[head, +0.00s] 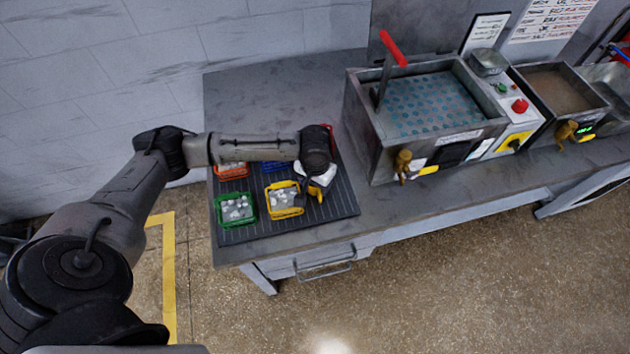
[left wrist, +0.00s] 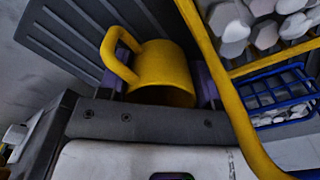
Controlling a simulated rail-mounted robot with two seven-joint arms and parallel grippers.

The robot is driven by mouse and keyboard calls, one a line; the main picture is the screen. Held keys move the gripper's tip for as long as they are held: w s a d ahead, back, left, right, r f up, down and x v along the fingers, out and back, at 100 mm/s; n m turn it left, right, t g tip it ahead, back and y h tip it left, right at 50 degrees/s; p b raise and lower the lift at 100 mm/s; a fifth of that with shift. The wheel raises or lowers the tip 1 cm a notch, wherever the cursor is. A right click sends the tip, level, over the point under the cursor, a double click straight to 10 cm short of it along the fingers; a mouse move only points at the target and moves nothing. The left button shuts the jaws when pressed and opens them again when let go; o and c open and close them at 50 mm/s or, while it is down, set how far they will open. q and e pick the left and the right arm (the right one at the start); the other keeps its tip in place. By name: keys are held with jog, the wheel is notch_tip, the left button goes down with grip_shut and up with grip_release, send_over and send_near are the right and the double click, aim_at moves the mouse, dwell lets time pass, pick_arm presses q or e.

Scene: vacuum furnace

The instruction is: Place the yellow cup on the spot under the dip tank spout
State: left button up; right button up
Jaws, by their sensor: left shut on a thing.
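The yellow cup (left wrist: 165,68) is between the fingers of my left gripper (left wrist: 158,85), which is shut on it; its handle sticks out to the left in the left wrist view. In the head view my left gripper (head: 318,186) is over the right part of the dark ribbed mat, and only a bit of yellow shows by it. The large tank (head: 430,103) with blue-patterned contents stands to the right, a brass spout (head: 403,163) on its front. No marked spot under this spout can be made out. My right gripper is not in view.
On the mat (head: 342,204) stand a green basket (head: 236,209), a yellow basket (head: 284,200) and an orange one (head: 232,170), holding pale pieces. A blue basket (left wrist: 275,98) is beside the yellow one. A smaller tank (head: 560,85) with another brass spout (head: 567,130) stands further right.

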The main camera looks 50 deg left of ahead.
pick_arm(q)
jog(key=o, duration=0.9)
notch_tip(320, 180, up, 11)
jog(key=shift+f+p, duration=0.15)
jog(key=shift+p, duration=0.8)
jog(key=shift+o, duration=0.6)
jog(key=shift+r, duration=0.8)
